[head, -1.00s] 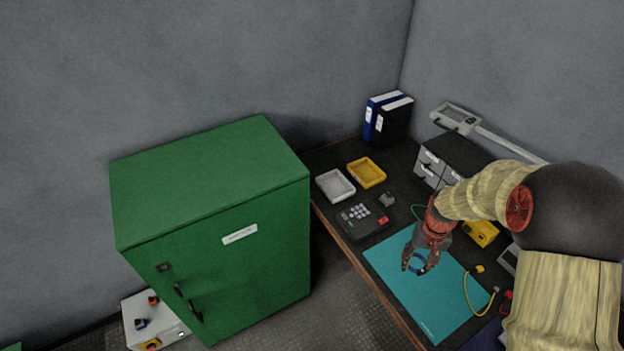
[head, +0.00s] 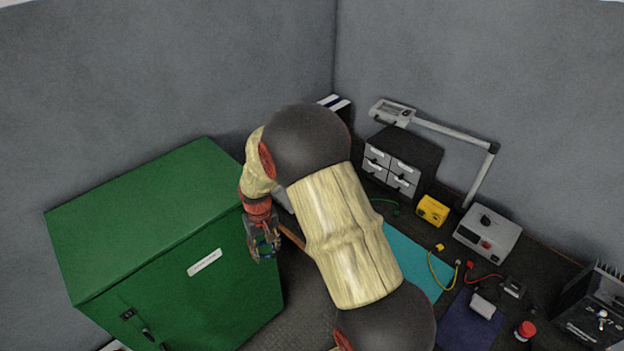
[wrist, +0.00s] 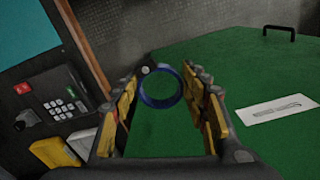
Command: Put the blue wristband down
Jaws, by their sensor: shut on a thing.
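The blue wristband (wrist: 146,99) is a thin ring with a small pale round part. In the wrist view it sits between the fingertips of my gripper (wrist: 162,90), which is shut on it. In the head view my gripper (head: 264,245) hangs fingers down beside the right part of the green cabinet (head: 195,293). The wristband is too small and dark there to make out well. In the wrist view the green cabinet's surface (wrist: 225,60) lies behind the wristband, with a gap I cannot judge.
The dark workbench stands to the right, with a teal mat (head: 415,262), grey drawers (head: 392,170), a yellow box (head: 432,210) and a grey device (head: 487,232). A keypad device (wrist: 50,100) and yellow tray (wrist: 55,152) show in the wrist view. Bare floor (head: 285,310) separates cabinet and bench.

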